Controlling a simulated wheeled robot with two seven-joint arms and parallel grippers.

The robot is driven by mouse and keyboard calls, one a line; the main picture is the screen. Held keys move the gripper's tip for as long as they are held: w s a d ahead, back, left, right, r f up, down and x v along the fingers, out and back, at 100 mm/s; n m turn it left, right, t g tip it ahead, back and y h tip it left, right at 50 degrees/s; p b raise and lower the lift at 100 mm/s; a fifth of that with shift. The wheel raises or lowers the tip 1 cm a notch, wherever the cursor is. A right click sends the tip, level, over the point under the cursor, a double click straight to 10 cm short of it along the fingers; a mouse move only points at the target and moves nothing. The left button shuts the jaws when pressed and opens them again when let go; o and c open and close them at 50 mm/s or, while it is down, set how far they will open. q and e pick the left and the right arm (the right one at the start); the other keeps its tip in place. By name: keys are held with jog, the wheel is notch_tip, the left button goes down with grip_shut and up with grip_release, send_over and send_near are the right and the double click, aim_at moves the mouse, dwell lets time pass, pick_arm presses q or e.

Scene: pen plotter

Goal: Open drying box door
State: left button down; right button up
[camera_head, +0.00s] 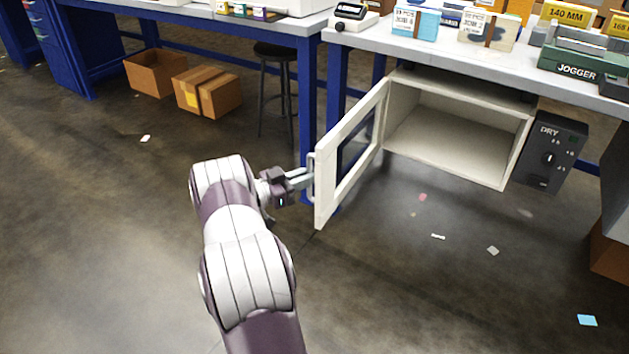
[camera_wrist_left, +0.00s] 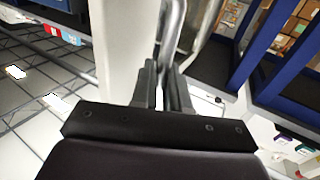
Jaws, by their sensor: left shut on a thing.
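The drying box (camera_head: 450,140) hangs under the right-hand workbench, and its empty inside shows. Its white-framed door (camera_head: 352,160) with a dark window stands swung wide open to the left. My left gripper (camera_head: 305,178) is at the door's outer edge, shut on the door handle (camera_head: 312,172). In the left wrist view the fingers (camera_wrist_left: 164,88) close around the metal bar of the handle (camera_wrist_left: 172,30), beside the pale door frame (camera_wrist_left: 118,50). My right gripper is in neither view.
A dark DRY control panel (camera_head: 552,150) sits right of the box. The workbench top (camera_head: 400,48) carries boxes and a jogger. Cardboard boxes (camera_head: 207,92) and a stool (camera_head: 275,75) stand at the back left. The floor around the door is clear apart from paper scraps.

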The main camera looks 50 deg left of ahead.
pick_arm(q)
jog(key=shift+w+a+r, duration=0.1)
jog(key=shift+w+r, duration=0.1)
jog(key=c, duration=1.4)
grip_release()
jog(key=shift+o, duration=1.4)
jog(key=shift+w+f, duration=0.15)
jog(key=p+v, duration=0.4)
jog(key=v, duration=0.8)
jog(key=shift+s+p, duration=0.4)
jog(key=shift+a, duration=0.1)
